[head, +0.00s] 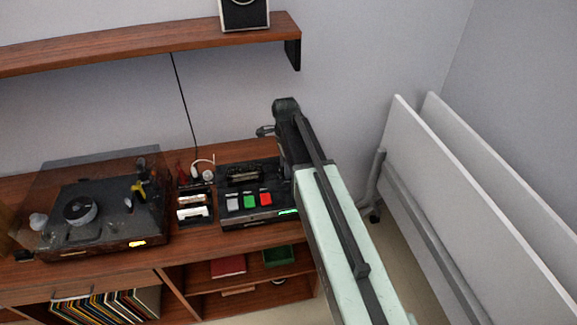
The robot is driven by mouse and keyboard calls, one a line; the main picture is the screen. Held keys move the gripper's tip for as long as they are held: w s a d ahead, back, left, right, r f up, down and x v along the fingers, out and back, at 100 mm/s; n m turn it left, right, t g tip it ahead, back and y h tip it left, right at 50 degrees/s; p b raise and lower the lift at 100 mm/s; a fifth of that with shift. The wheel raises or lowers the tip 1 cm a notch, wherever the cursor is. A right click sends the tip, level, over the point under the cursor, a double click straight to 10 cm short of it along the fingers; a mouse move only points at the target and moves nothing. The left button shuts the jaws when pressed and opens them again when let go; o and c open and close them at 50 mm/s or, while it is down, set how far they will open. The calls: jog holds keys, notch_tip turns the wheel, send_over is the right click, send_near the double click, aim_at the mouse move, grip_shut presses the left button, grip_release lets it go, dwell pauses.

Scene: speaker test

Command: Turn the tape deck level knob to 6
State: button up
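The tape deck (236,217) is a black box on the wooden cabinet, with a white, a green and a red button on top and a lit green strip at its front right. No level knob can be made out; the deck's right end is hidden behind my arm. My arm reaches up from the lower right. My gripper (265,131) is at its dark far end, above and behind the deck's right part, apart from the buttons. The fingers are small and dark, and their opening cannot be made out.
A turntable (104,221) with a clear raised lid stands at the left. A small unit with two pale panels (194,210) sits beside the deck. A wooden wall shelf (150,42) carries a speaker (243,15). Folded white panels (460,190) stand at the right.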

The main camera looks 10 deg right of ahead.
jog(key=shift+a, duration=0.1)
jog(key=shift+r, duration=0.1)
notch_tip(320, 180, up, 8)
jog(key=p, duration=0.8)
jog(key=shift+f, duration=0.2)
